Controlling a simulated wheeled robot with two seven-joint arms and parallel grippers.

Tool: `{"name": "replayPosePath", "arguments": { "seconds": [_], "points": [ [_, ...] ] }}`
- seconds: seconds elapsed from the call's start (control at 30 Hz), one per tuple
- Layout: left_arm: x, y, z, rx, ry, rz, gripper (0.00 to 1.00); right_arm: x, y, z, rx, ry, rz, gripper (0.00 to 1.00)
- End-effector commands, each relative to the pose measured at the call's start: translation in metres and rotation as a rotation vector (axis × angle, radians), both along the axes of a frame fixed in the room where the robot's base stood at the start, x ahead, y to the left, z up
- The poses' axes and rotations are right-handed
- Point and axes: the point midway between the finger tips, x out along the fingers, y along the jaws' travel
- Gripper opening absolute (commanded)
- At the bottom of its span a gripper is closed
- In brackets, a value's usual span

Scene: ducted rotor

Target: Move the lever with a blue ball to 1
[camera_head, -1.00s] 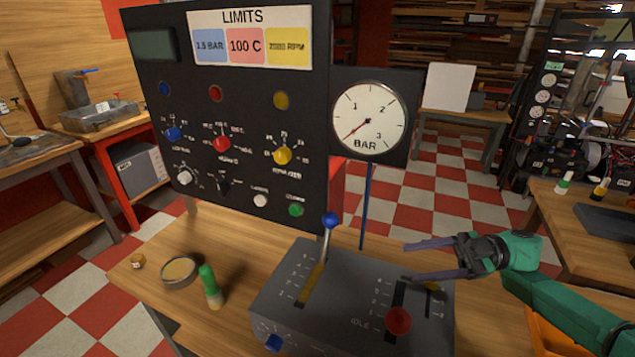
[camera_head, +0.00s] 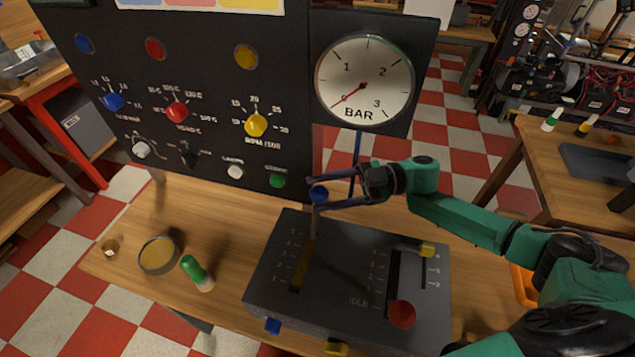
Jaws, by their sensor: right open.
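The lever with a blue ball (camera_head: 319,194) stands at the far end of its slot (camera_head: 302,265) on the grey lever box (camera_head: 345,270). Numbers run along the slot; they are too small to read surely here. My right gripper (camera_head: 318,193) is open, its two fingers pointing left. The blue ball shows between the fingertips, one finger behind it and one in front; I cannot tell whether they touch it. My left gripper is not in view.
A red-knobbed lever (camera_head: 402,314) and a yellow-knobbed lever (camera_head: 427,250) share the box. A black panel (camera_head: 215,150) with knobs and a pressure gauge (camera_head: 364,82) stands behind. A green-capped bottle (camera_head: 197,272) and a round dish (camera_head: 159,255) lie left on the table.

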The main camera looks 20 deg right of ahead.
Motion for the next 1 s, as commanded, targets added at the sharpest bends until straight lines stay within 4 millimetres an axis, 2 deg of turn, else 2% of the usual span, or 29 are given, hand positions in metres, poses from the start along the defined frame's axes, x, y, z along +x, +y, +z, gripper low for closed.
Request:
{"name": "replayPosePath", "arguments": {
  "seconds": [0.1,0.37,0.5,0.53,1.0],
  "points": [
    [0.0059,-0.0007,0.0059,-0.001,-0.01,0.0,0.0,0.0006,0.0125,0.0017,0.001,-0.001,0.0,0.58],
    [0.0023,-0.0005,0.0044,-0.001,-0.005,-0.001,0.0,0.0007,0.0146,-0.0004,-0.001,-0.001,0.0,0.58],
    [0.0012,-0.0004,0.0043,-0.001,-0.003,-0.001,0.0,0.0008,0.0143,-0.0004,-0.001,0.0,0.0,0.05],
    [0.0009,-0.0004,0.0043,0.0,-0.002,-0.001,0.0,0.0007,0.0142,-0.0004,-0.001,-0.001,0.0,0.0],
    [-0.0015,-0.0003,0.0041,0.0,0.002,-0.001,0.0,0.0009,0.0138,-0.0003,-0.001,-0.001,0.0,0.0]
  ]
}}
